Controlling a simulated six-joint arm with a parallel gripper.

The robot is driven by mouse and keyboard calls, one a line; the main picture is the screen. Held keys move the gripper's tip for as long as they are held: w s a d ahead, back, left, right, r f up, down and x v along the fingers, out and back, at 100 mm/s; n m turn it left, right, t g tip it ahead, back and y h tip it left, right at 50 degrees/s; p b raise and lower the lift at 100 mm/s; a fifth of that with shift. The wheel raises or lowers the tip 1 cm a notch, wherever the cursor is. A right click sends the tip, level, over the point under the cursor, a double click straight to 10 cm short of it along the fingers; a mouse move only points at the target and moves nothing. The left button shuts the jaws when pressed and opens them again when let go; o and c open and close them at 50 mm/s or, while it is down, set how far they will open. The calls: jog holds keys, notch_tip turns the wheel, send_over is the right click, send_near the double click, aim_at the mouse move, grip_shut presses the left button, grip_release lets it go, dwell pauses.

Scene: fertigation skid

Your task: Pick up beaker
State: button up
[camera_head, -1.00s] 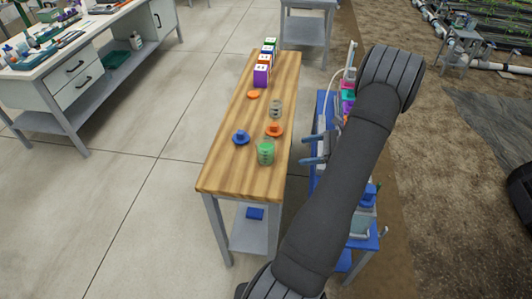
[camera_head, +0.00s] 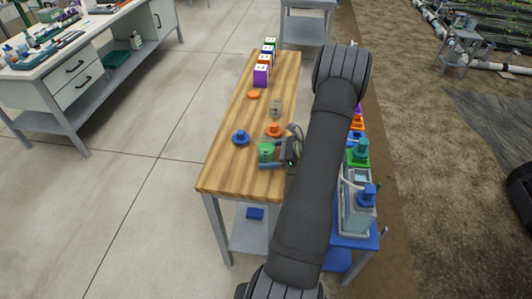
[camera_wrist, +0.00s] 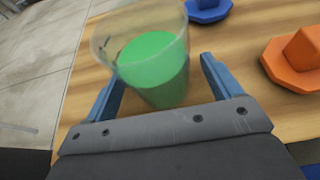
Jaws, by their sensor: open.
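A clear beaker (camera_head: 265,151) with green liquid stands on the wooden table, near its front right part. In the wrist view the beaker (camera_wrist: 150,62) stands just ahead of my gripper (camera_wrist: 162,85), with its lower part between the two blue fingers. My gripper (camera_head: 272,155) is open, and its fingers reach in from the right side of the table. I cannot tell whether either finger touches the glass. My arm hides part of the table's right edge.
A blue knobbed lid (camera_head: 241,137) lies left of the beaker, and an orange one (camera_head: 274,129) lies just behind it. A second clear beaker (camera_head: 276,109) stands farther back. Several coloured boxes (camera_head: 261,75) line the far end. The table's front (camera_head: 235,183) is clear.

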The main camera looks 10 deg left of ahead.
aim_at(267, 147)
jog(key=shift+a+f, duration=0.2)
jog(key=shift+a, duration=0.3)
jog(key=c, duration=1.2)
jog(key=shift+o, duration=0.2)
jog(key=shift+r, duration=0.1)
jog(key=shift+r, duration=0.4)
notch_tip(267, 147, up, 4)
jog(key=shift+d+f, duration=0.15)
jog(key=shift+f, duration=0.05)
jog(key=s+d+r, duration=0.4)
jog(key=d+r, duration=0.2)
jog(key=d, duration=0.4)
jog(key=shift+d+r, duration=0.25)
jog(key=shift+d, duration=0.15)
